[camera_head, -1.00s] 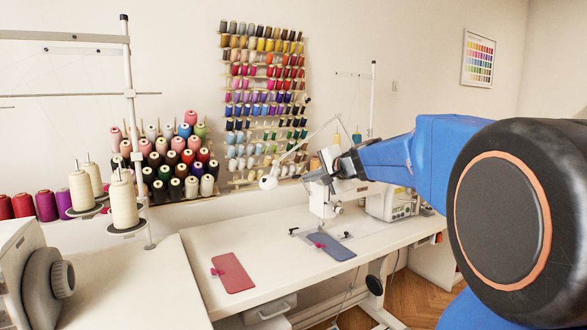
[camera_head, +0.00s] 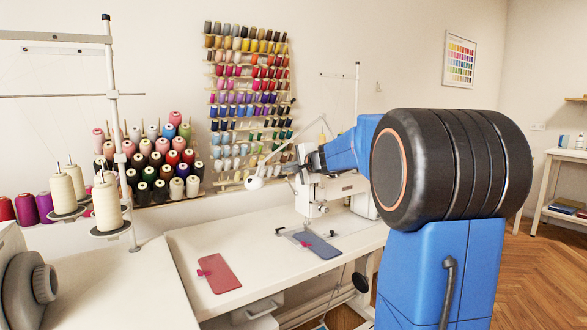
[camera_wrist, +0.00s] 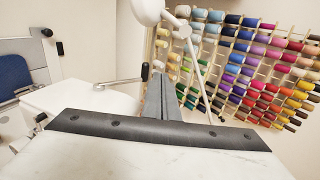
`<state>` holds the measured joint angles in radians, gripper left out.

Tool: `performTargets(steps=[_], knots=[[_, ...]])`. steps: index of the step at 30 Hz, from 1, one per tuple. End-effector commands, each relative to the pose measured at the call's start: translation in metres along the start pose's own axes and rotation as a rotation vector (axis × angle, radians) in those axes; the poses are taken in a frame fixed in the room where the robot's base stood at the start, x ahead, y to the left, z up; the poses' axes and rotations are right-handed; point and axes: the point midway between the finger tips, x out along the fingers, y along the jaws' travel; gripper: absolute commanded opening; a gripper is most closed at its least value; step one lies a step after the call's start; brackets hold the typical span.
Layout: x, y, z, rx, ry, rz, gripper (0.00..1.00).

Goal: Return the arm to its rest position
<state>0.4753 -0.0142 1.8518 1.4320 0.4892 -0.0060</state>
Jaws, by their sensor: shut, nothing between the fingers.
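My blue arm (camera_head: 343,152) with its thick black joint (camera_head: 460,165) fills the right of the head view and reaches left over the sewing table. My gripper (camera_head: 303,157) is at its far end, small and dark, in front of the white sewing machine (camera_head: 312,195) and above the table. In the wrist view my gripper (camera_wrist: 163,90) shows its two grey fingers together, shut and empty. Nothing hangs from it. Part of the gripper merges with the machine in the head view.
The white table (camera_head: 200,240) holds a red piece (camera_head: 219,273) and a blue piece (camera_head: 317,245). A lamp (camera_head: 256,183) stands behind. Thread racks (camera_head: 249,95) cover the wall. Cone spools (camera_head: 107,205) stand left. A side shelf (camera_head: 567,190) is far right, with open floor before it.

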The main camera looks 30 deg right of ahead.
Motion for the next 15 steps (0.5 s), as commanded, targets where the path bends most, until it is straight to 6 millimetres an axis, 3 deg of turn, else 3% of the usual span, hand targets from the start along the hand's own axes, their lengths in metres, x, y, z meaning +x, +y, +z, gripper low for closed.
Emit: performTargets(steps=[6,15], knots=[[0.025,0.000,0.001,0.000,-0.001,0.001,0.00],[0.041,0.000,0.001,-0.001,-0.001,0.001,0.00]])
